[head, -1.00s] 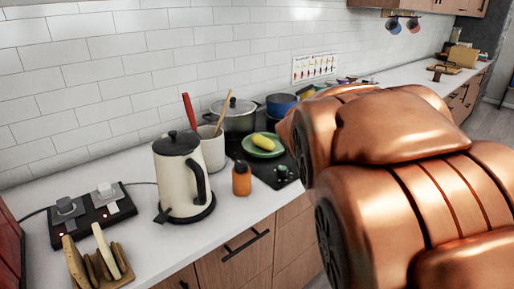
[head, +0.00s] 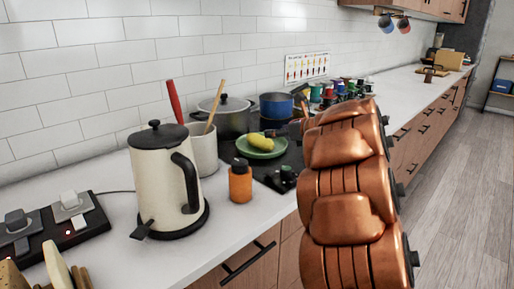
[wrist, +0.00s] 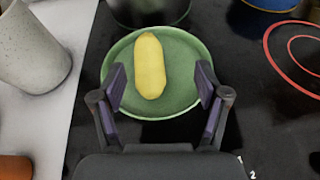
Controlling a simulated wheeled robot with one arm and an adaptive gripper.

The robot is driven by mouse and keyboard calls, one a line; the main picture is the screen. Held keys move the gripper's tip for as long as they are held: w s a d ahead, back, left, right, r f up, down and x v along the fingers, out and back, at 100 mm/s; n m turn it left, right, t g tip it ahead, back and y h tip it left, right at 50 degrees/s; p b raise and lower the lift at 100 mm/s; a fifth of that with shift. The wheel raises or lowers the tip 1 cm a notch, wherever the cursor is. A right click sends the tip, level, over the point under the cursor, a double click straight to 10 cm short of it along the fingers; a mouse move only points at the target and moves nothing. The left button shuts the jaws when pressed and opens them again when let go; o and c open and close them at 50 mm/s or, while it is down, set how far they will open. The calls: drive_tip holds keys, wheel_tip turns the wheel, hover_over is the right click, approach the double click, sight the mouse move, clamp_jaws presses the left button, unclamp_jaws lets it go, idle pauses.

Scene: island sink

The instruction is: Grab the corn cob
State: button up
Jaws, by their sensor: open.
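The yellow corn cob (head: 254,140) lies on a green plate (head: 262,153) on the black cooktop in the head view. In the wrist view the corn cob (wrist: 150,66) lies lengthwise on the green plate (wrist: 182,98). My gripper (wrist: 160,88) is open and empty, its two fingers over the plate's near part, one on each side of the cob's lower end. A gap shows between each finger and the cob. In the head view my gripper (head: 297,131) shows only in part beside the plate, with my arm to its right.
A black cooktop (wrist: 270,130) surrounds the plate. A pot (head: 232,118) and a blue pan (head: 277,106) stand behind it. An orange bottle (head: 240,184), a utensil crock (head: 204,150) and a kettle (head: 163,180) stand to the left. Colourful small items (head: 335,92) stand farther right.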

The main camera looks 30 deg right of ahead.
sight(260, 141)
drive_tip(key=shift+s+a+f+n+g+y, duration=0.1)
drive_tip(key=shift+a+f+n+g+y, duration=0.1)
drive_tip(key=shift+f+n, duration=0.25)
drive_tip(key=shift+a+f+n+g+y, duration=0.1)
drive_tip(key=shift+f+n+y, duration=0.15)
drive_tip(key=shift+f, duration=0.35)
drive_tip(key=shift+w+a+f, duration=0.1)
drive_tip(key=shift+w+f, duration=0.1)
drive_tip(key=shift+w, duration=0.1)
drive_tip(key=shift+a+x, duration=0.2)
drive_tip(key=shift+x, duration=1.55)
drive_tip(key=shift+a+x, duration=0.15)
drive_tip(key=shift+x, duration=1.6)
drive_tip(key=shift+s+f, duration=0.15)
drive_tip(key=shift+c, duration=0.2)
drive_tip(key=c, duration=1.3)
